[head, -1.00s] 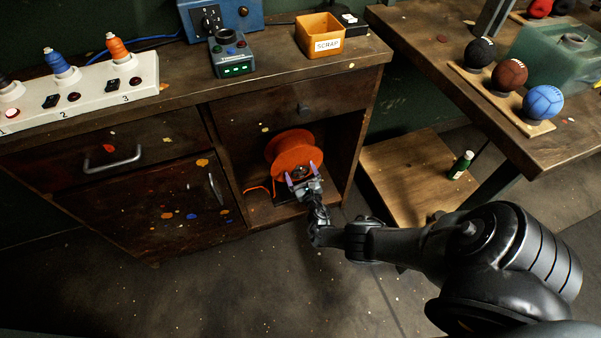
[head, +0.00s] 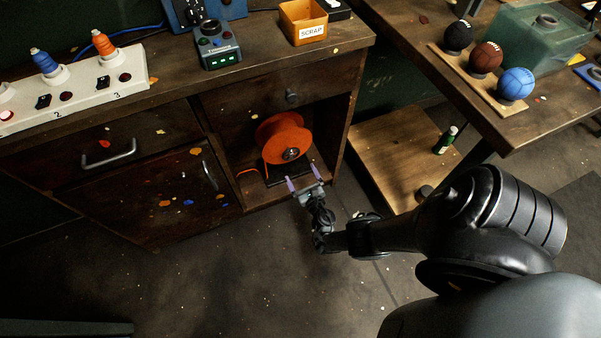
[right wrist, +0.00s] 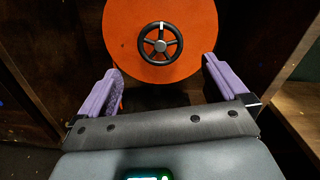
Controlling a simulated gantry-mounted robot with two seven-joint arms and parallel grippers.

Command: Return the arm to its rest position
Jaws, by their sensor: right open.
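My right gripper (head: 303,179) is open and empty, with purple fingers spread apart. It is just in front of the open cubby of the wooden cabinet. An orange spool (head: 284,138) with a dark hub stands inside the cubby, beyond the fingertips and apart from them. In the right wrist view the spool (right wrist: 130,55) shows its round face and a small black handwheel (right wrist: 160,41), framed between the two fingers (right wrist: 163,78). My left gripper is not in view.
The cabinet top holds a white strip (head: 75,100) with thread spools, a grey device (head: 217,48) and a yellow scrap bin (head: 303,24). Three balls sit on a rack on the right table (head: 440,60). A low wooden shelf (head: 395,160) carries a green bottle (head: 446,140). The floor in front is clear.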

